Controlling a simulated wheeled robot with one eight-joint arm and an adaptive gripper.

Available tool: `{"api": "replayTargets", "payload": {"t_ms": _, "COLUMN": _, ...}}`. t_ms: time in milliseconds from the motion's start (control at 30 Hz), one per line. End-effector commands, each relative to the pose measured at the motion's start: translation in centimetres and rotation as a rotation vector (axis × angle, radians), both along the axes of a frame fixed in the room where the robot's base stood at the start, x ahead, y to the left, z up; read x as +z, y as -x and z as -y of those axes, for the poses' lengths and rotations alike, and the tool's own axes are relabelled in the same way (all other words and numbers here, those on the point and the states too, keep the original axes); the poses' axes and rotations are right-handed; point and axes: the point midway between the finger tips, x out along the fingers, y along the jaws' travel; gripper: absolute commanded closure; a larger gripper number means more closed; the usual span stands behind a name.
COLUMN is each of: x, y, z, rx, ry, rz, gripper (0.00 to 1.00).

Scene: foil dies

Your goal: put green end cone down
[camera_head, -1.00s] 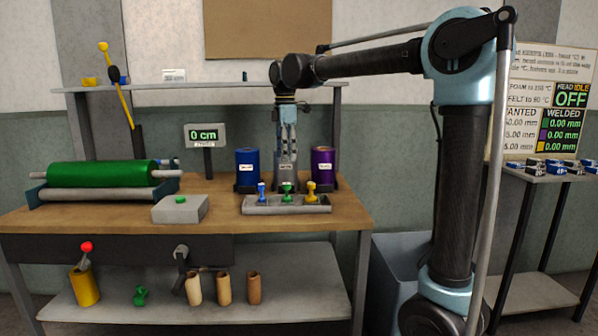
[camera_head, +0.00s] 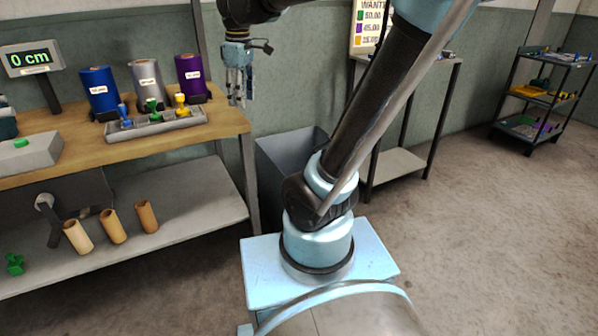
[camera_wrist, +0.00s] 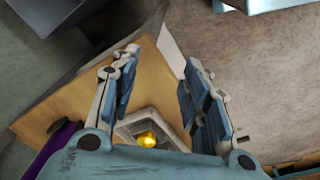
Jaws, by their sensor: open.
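A green end cone (camera_head: 153,107) stands in the grey tray (camera_head: 159,126) on the wooden bench, between a blue cone (camera_head: 124,115) and a yellow cone (camera_head: 182,103). My gripper (camera_head: 239,98) is open and empty. It hangs by the bench's right end, to the right of the tray and apart from the cones. In the wrist view my open fingers (camera_wrist: 160,62) frame the bench corner, with the yellow cone (camera_wrist: 147,139) in the tray below; the green cone is not seen there. A small green piece (camera_head: 15,264) lies on the lower shelf.
Blue (camera_head: 98,90), grey (camera_head: 147,82) and purple (camera_head: 191,75) rolls stand behind the tray. A grey bin (camera_head: 287,165) is right of the bench. Several tan tubes (camera_head: 112,227) stand on the lower shelf. A shelf rack (camera_head: 550,88) stands far right, with open floor before it.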

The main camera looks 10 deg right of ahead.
Motion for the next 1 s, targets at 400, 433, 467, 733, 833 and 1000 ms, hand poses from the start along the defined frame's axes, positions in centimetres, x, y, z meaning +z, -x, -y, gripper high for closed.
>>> {"api": "replayTargets", "payload": {"t_ms": 400, "x": -11.5, "y": 9.7, "z": 10.2, "rx": -0.63, "ry": -0.066, "rz": 0.045, "gripper": 0.58}}
{"api": "replayTargets", "payload": {"t_ms": 433, "x": -12.4, "y": 10.4, "z": 10.7, "rx": -0.673, "ry": -0.071, "rz": 0.049, "gripper": 0.58}}
{"api": "replayTargets", "payload": {"t_ms": 467, "x": -13.3, "y": 11.1, "z": 11.1, "rx": -0.714, "ry": -0.076, "rz": 0.051, "gripper": 0.58}}
{"api": "replayTargets", "payload": {"t_ms": 733, "x": -18.9, "y": 14.8, "z": 13.5, "rx": -0.97, "ry": -0.108, "rz": 0.073, "gripper": 0.58}}
{"api": "replayTargets", "payload": {"t_ms": 833, "x": -19.5, "y": 15.2, "z": 13.8, "rx": -1.002, "ry": -0.113, "rz": 0.076, "gripper": 0.58}}
{"api": "replayTargets", "payload": {"t_ms": 1000, "x": -19.6, "y": 15.3, "z": 13.8, "rx": -1.008, "ry": -0.114, "rz": 0.077, "gripper": 0.58}}
